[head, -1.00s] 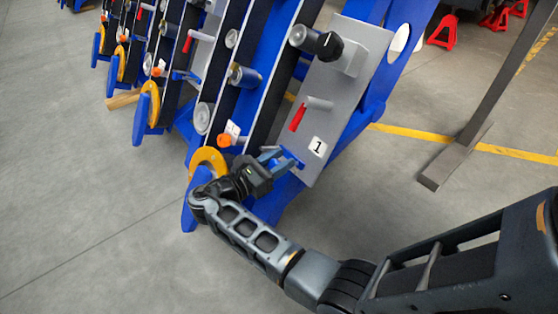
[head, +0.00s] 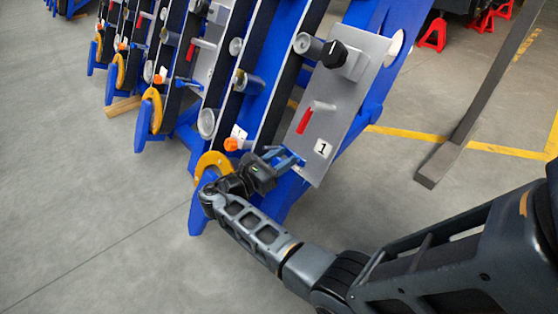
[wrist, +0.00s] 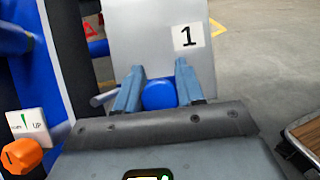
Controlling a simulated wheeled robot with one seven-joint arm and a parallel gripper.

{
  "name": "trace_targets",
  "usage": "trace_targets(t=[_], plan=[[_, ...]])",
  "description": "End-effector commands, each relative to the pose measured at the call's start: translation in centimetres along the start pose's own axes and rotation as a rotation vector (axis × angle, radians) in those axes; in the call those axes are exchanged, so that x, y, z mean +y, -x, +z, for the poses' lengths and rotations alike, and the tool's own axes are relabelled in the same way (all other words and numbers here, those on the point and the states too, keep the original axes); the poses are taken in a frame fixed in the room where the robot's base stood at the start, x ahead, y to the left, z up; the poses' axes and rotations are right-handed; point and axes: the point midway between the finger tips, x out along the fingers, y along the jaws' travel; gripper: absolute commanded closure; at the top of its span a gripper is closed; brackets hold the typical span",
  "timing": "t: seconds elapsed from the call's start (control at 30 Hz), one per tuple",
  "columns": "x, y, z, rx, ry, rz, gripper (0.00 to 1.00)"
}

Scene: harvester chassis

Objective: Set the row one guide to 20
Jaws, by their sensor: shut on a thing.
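The grey plate (head: 330,112) with the number 1 label (head: 323,149) stands tilted on the blue frame. The number label (wrist: 188,35) also shows upright in the wrist view. My gripper (head: 287,159) is at the plate's lower left edge. In the wrist view, its two blue-grey fingers (wrist: 160,85) are closed on a rounded blue part (wrist: 158,96) below the label. A thin grey rod (wrist: 103,98) shows just left of the fingers. I see no readable scale with 20 on it, and the gripped part's far side is hidden.
A red-tipped lever (head: 304,120) and black-ended cylinder (head: 334,54) stick out above. A dark post (head: 465,120) stands right; the floor left is clear.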

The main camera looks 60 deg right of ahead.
Motion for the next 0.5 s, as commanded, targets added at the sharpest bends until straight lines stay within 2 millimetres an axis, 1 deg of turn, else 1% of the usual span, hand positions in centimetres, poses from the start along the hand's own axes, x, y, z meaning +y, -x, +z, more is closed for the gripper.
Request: trace_targets(t=[0.1, 0.13, 0.33, 0.5], plan=[[0.06, 0.00, 0.07, 0.000, -0.001, 0.001, 1.00], [0.06, 0.00, 0.07, 0.000, -0.001, 0.001, 0.60], [0.03, 0.00, 0.05, 0.000, -0.001, 0.000, 0.41], [0.01, 0.00, 0.03, 0.000, 0.000, 0.000, 0.41]])
